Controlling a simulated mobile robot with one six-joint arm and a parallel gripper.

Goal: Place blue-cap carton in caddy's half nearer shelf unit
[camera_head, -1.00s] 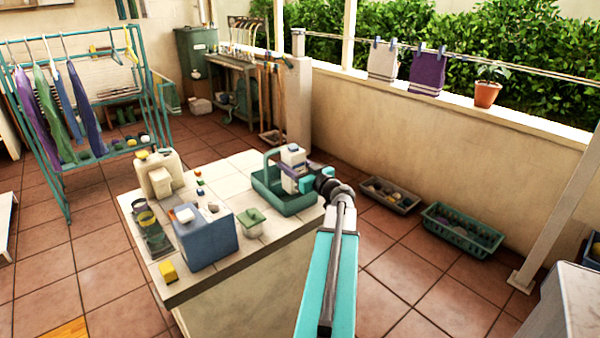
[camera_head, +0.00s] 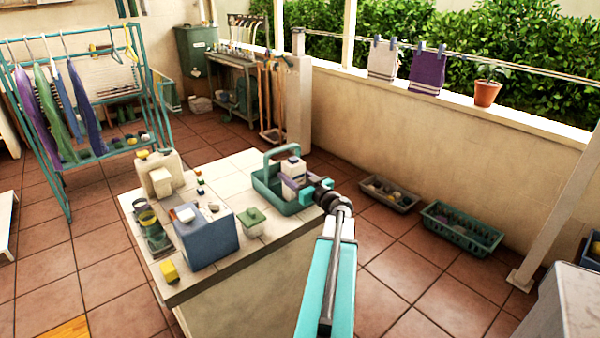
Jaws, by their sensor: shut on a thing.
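The white carton (camera_head: 291,171) stands roughly upright within the outline of the teal caddy (camera_head: 268,196), its lower part hidden by the caddy wall and my gripper. Its cap is small and dark bluish on top. The caddy sits on the tiled counter's far right end, with its arched handle rising behind the carton. I cannot tell whether the carton touches the caddy floor. The shelf unit (camera_head: 238,95) appears to be the one against the back wall.
Crates (camera_head: 462,228) lie on the floor at right. A clothes rack (camera_head: 65,195) stands at left.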

